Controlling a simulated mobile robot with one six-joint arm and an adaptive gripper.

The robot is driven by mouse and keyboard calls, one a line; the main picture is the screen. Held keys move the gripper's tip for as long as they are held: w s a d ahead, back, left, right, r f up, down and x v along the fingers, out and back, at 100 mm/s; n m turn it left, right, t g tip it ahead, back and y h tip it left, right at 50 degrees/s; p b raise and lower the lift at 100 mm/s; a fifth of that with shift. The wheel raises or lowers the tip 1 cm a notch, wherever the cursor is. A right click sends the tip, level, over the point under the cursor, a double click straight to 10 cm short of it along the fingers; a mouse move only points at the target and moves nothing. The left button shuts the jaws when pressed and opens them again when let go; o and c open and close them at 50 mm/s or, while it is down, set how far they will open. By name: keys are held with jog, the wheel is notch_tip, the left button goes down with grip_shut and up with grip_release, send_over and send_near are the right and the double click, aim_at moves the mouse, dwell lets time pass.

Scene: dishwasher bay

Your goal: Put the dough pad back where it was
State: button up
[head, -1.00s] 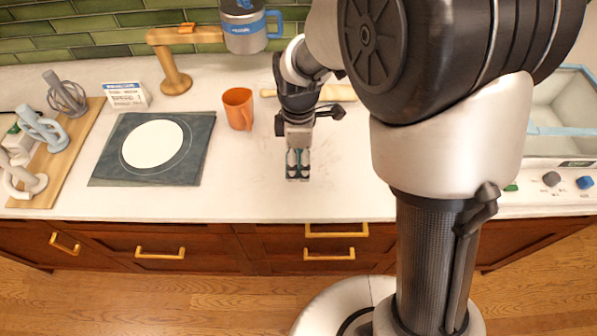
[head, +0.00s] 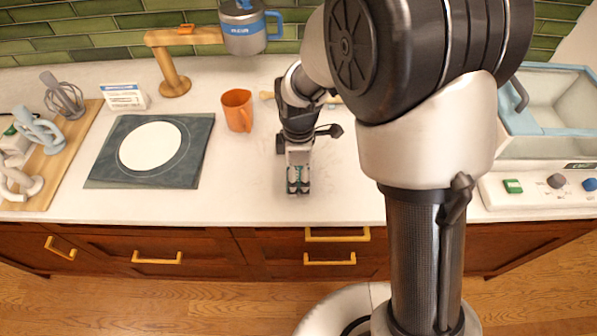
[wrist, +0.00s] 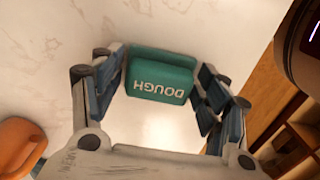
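The dough pad is a small teal block (wrist: 160,75) with white DOUGH lettering, upside down in the wrist view. It sits between the two fingers of my gripper (wrist: 162,78), whose tips meet its left and right sides. In the head view my gripper (head: 298,186) is over the front part of the white counter, right of the orange mug. Only a little teal shows between the fingers there. I cannot tell whether the block touches the counter.
The orange mug (head: 237,110) stands left of my gripper. A dark mat (head: 104,168) with a white disc lies further left, near a small sign (head: 124,97).

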aim_at(299, 173)
jog(key=shift+o, duration=1)
jog(key=shift+r, duration=0.15)
jog(key=s+d+r+m+t+p, duration=0.1)
jog(key=s+d+r+m+p, duration=0.1)
jog(key=r, duration=0.8)
jog(key=s+d+r+m+p, duration=0.2)
jog(key=d+r+m, duration=0.1)
jog(key=r, duration=0.6)
jog(key=s+d+r+m+t, duration=0.1)
jog(key=s+d+r+m, duration=0.1)
jog(key=s+m, duration=0.4)
jog(key=s+d+r+m+t, duration=0.2)
jog(key=s+d+m, duration=0.3)
jog(key=s, duration=0.4)
jog(key=shift+s+d+r+m+t, duration=0.15)
jog(key=shift+s+r+m+t, duration=0.2)
jog(key=shift+r+m, duration=0.45)
jog(key=shift+f, duration=0.1)
